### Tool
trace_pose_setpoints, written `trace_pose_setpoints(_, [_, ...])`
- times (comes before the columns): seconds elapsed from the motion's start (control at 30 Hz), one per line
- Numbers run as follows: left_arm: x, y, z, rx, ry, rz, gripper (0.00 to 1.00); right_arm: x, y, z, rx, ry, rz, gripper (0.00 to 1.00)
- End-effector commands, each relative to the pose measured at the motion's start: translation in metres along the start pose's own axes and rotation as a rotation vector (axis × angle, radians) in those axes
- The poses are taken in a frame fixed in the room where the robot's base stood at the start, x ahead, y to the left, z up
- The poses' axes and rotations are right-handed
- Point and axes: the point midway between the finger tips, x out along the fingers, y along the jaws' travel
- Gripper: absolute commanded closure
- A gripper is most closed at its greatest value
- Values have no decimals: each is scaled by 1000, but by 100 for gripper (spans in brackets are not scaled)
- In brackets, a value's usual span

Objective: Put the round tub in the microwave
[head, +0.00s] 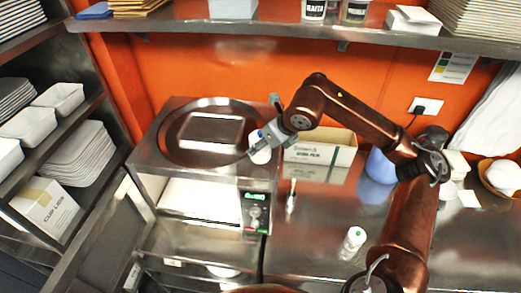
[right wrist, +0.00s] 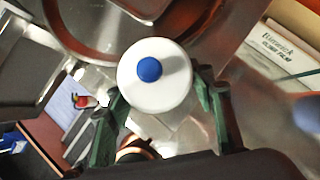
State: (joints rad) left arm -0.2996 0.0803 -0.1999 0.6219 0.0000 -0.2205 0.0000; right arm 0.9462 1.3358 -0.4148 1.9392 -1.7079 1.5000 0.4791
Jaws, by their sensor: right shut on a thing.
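A round white tub (head: 260,150) with a blue spot on its end is held in my right gripper (head: 264,133), above the right side of the microwave's top. In the right wrist view the tub (right wrist: 178,92) sits between the two green fingers of the right gripper (right wrist: 160,108), which are shut on it. The microwave (head: 152,152) is a steel box on the left of the counter, with a lit green display on its right front. Its front looks pale and bright; I cannot tell clearly how its door stands. My left gripper is not in view.
A shelf (head: 270,35) runs above; a rack (head: 65,185) stands at the left.

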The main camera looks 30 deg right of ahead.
Motion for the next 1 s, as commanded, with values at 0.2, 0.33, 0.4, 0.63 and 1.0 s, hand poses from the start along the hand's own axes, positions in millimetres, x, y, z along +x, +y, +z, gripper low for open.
trace_pose_setpoints(0.2, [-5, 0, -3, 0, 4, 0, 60, 18, -6, 2, 0, 1, 2, 84])
trace_pose_setpoints(0.33, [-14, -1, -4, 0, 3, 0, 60, 33, -6, -8, -1, 3, 3, 84])
trace_pose_setpoints(0.4, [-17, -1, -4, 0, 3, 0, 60, 40, -7, -11, -2, 0, 2, 84])
trace_pose_setpoints(0.63, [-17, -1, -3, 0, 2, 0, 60, 46, -7, -15, -1, -2, 1, 84])
trace_pose_setpoints(1.0, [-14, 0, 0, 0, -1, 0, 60, 48, -7, -17, -1, 0, 1, 41])
